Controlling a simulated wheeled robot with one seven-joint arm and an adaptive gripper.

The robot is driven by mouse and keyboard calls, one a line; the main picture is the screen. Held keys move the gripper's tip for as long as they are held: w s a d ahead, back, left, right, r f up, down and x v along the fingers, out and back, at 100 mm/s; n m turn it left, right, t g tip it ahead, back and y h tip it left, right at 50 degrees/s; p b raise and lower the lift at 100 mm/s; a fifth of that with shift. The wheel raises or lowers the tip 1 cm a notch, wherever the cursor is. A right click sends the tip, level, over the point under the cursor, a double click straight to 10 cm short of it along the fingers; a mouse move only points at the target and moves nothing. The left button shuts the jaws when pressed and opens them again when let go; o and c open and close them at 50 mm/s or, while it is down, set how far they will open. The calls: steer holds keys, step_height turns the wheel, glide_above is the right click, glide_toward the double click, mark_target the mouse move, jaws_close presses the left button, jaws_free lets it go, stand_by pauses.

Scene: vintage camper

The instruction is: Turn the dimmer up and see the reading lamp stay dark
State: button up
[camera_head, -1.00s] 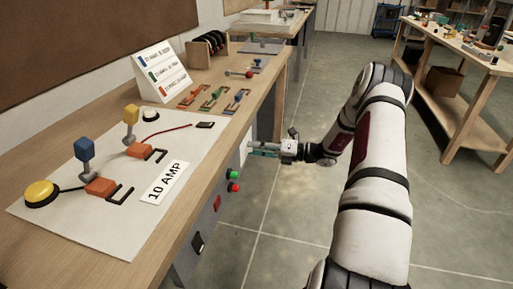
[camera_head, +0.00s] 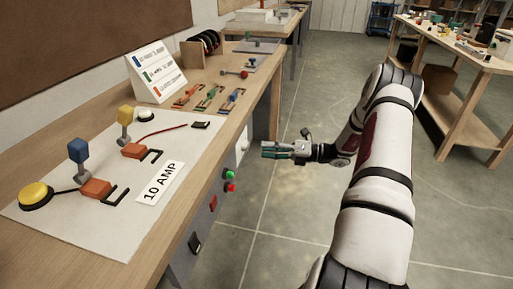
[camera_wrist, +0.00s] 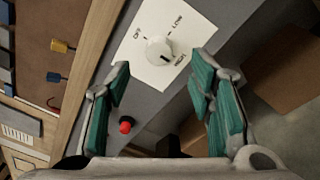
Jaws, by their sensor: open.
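The dimmer is a round white knob (camera_wrist: 159,50) on a white plate (camera_wrist: 190,22) marked OFF, LOW and HIGH. The wrist view shows it beyond and between my fingertips. I cannot tell exactly where its pointer sits. In the head view the plate (camera_head: 243,139) is on the bench's front face. My gripper (camera_head: 266,149), with teal finger pads, is in front of that face, to the right of the plate and apart from it. It is open and empty, and its two fingers (camera_wrist: 161,66) stand wide apart in the wrist view. I cannot pick out a reading lamp.
Green (camera_head: 230,174) and red (camera_head: 230,188) buttons project from the bench front below the plate. The bench top (camera_head: 190,120) carries switches, a "10 AMP" card (camera_head: 161,183) and a label stand (camera_head: 155,75). Another table (camera_head: 465,65) stands at right. The floor between is clear.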

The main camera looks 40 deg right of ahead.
steer(key=v, duration=0.6)
stand_by(0.5)
steer(key=s+a+r+n+g+h+p, duration=0.1)
steer(key=s+a+r+n+g+p, duration=0.2)
steer(key=a+r+n+g, duration=0.55)
steer(key=s+a+r+n+g+h+p, duration=0.2)
steer(key=s+a+r+n+g, duration=0.1)
steer(key=a+r+n, duration=0.9)
steer(key=s+a+r+n+h+p, duration=0.2)
steer(key=s+a+r+n+h, duration=0.1)
steer(key=s+a+r+n, duration=0.1)
steer(key=s+a+r+n+t+h+p, duration=0.1)
steer(key=s+a+r+n+h+p, duration=0.1)
steer(key=s+n, duration=0.6)
steer(key=s+a+r+n+t+h+p, duration=0.1)
steer(key=s+a+r+n+h, duration=0.3)
steer(key=s, duration=0.7)
step_height(320, 180, up, 5)
steer(key=shift+s+a+f+n+p, duration=0.15)
steer(key=shift+s+a+n+p, duration=0.1)
steer(key=shift+a+n+p, duration=0.7)
steer(key=shift+t, duration=0.25)
